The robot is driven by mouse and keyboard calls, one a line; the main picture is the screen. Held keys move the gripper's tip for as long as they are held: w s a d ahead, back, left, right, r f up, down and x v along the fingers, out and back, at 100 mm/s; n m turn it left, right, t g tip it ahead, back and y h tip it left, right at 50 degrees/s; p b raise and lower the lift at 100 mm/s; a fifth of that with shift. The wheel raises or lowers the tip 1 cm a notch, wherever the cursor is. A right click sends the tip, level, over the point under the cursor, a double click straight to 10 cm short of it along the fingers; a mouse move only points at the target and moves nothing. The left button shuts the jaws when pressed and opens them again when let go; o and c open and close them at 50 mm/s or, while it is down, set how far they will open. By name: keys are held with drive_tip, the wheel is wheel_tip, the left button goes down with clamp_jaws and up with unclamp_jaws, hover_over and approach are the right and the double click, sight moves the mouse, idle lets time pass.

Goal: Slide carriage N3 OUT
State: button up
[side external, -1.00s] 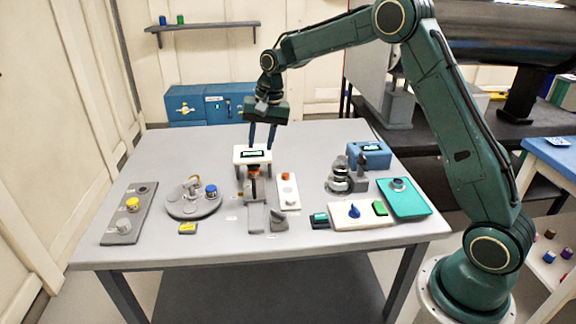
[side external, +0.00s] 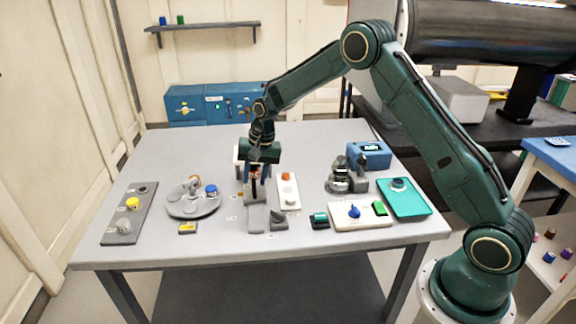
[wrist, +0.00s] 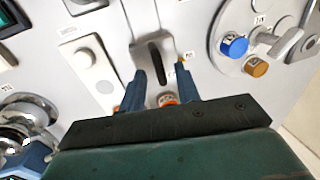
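A grey slide rail (side external: 257,216) runs toward the front of the table. In the wrist view a grey slotted block (wrist: 152,56) sits on this track, with an orange-topped part (wrist: 167,99) just behind it. I cannot read a clear N3 label, so which part is the carriage is uncertain. My gripper (side external: 256,180) is low over the rear of the rail, and its blue fingers (wrist: 160,78) are apart on either side of the orange part. Contact with the block is unclear. In the side view my gripper hides much of this area.
A white panel (side external: 289,195) with an orange button stands close to the right of the rail. A round turntable (side external: 180,209) with coloured caps is to the left. A small dark grey wedge (side external: 279,220) lies beside the rail's front.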

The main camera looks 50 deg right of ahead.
clamp_jaws()
drive_tip(key=shift+s+a, duration=3.35)
drive_tip(key=shift+a, duration=0.1)
drive_tip(key=shift+c, duration=0.3)
unclamp_jaws()
drive_tip(key=shift+o, duration=0.3)
